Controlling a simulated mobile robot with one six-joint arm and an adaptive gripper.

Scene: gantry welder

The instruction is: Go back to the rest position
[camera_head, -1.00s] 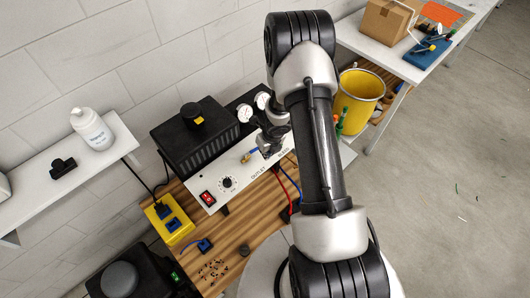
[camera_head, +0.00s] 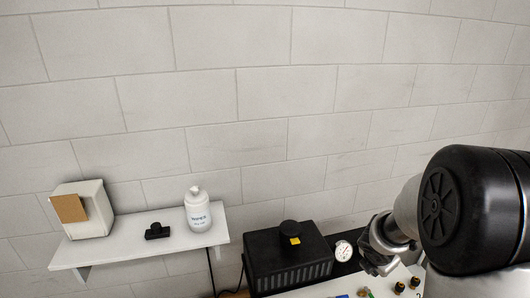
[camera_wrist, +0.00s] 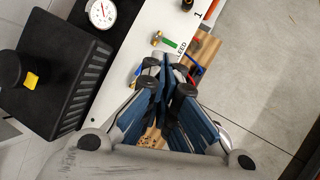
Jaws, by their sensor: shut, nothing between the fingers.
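My gripper (camera_wrist: 165,75) shows in the wrist view with its blue-padded fingers drawn together and nothing between them. It is over the white front panel of the welder unit (camera_wrist: 135,55), near a green-handled valve (camera_wrist: 168,42). I cannot tell its exact height above the panel. In the head view my arm fills the lower right corner, and the fingertips cannot be made out there. No marker of a rest position shows in either view.
A black box with a round knob (camera_head: 288,262) and a pressure gauge (camera_head: 343,250) stand left of my arm. A wall shelf (camera_head: 140,243) holds a white bottle (camera_head: 198,212), a small black item (camera_head: 157,231) and a beige box (camera_head: 92,205). The wall above is bare.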

